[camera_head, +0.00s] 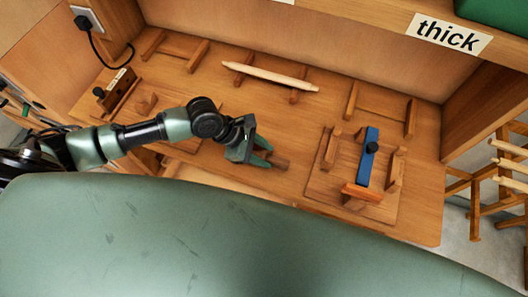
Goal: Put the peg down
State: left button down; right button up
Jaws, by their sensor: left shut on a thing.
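My left gripper (266,155) reaches in from the left over the middle of the wooden bench (235,110). It is shut on a short, dark brown wooden peg (279,163). Part of the peg is hidden by the green fingers, and its free end points right. I cannot tell whether the peg touches the bench top. My right gripper is not in view.
A pale tapered rod (270,76) lies across wooden rests at the back. A wooden fixture with a blue bar (368,152) stands at right. A dark-knobbed wooden block (115,90) is at left. A shelf labelled "thick" (448,34) overhangs the back right.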

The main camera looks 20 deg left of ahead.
pick_arm(q)
jog(key=c, duration=0.9)
grip_release()
jog(key=shift+b+v, duration=0.3)
jog(key=shift+v, duration=5.7)
jog(key=shift+f, duration=0.1)
